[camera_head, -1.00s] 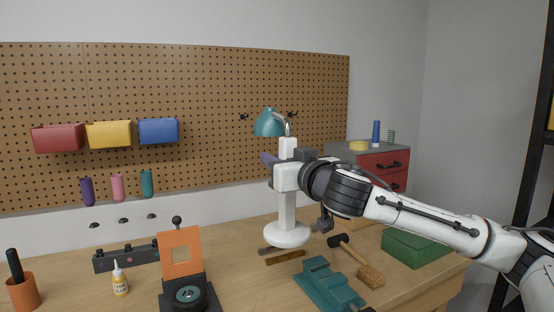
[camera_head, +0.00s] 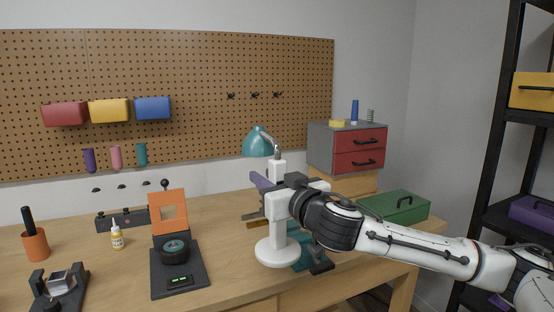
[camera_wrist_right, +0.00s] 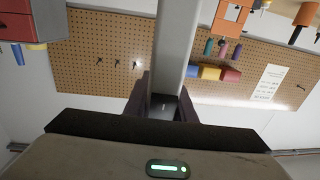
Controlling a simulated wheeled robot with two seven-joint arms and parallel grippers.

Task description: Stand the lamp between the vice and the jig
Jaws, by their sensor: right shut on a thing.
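The lamp, with a teal shade (camera_head: 257,141), white post and round white base (camera_head: 277,252), is upright in the head view. My right gripper (camera_head: 270,190) is shut on its post, which also fills the middle of the right wrist view (camera_wrist_right: 172,50). I cannot tell whether the base touches the table. The teal vice (camera_head: 303,259) is partly hidden behind the lamp base and my right arm. My left gripper is out of view.
The wooden tabletop (camera_head: 232,275) is bare between the black stand and the lamp. A green box (camera_head: 398,207) and a red drawer unit (camera_head: 350,148) are at the right. A glue bottle (camera_head: 117,236) and orange cup (camera_head: 36,245) are at the left.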

